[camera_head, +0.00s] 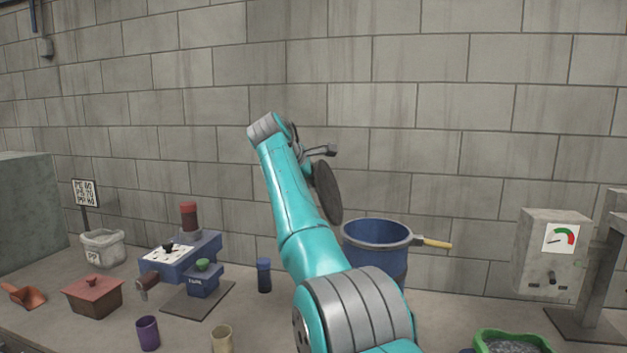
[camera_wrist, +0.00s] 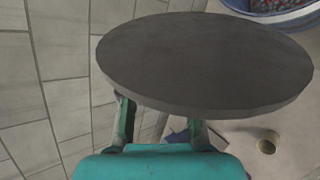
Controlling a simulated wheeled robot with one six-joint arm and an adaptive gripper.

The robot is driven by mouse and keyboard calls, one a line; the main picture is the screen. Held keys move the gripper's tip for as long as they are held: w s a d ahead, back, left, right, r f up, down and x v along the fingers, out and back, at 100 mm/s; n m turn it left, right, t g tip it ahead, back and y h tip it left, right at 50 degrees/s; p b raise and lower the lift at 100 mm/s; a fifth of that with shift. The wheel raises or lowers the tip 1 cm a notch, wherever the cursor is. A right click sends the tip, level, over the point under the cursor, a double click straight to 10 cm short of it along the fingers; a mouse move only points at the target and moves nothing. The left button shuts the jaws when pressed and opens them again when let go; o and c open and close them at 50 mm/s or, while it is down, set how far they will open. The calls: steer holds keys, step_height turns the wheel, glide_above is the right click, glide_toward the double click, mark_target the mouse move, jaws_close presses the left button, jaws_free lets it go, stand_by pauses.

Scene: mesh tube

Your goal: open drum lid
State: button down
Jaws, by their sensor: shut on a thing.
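The round dark grey lid (camera_head: 327,192) hangs in the air, steeply tilted in the head view, up and left of the drum's mouth. It fills the upper middle of the wrist view (camera_wrist: 200,60). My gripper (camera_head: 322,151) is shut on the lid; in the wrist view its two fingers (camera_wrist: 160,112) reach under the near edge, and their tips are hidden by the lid. The blue drum (camera_head: 396,264) stands on the worktop with its mouth open. Small reddish bits show inside it in the wrist view (camera_wrist: 300,17). My arm hides the drum's lower left part.
A yellow handle (camera_head: 434,243) sticks out right of the drum. A grey gauge box (camera_head: 552,275) and green basin (camera_head: 510,338) stand farther right. Left of my arm are a dark blue cylinder (camera_head: 264,275), a blue machine (camera_head: 190,256) and a purple cup (camera_head: 148,333). The block wall is behind.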

steer(key=c, duration=0.8)
jaws_free()
steer(key=shift+a, duration=0.1)
steer(key=v, duration=1.2)
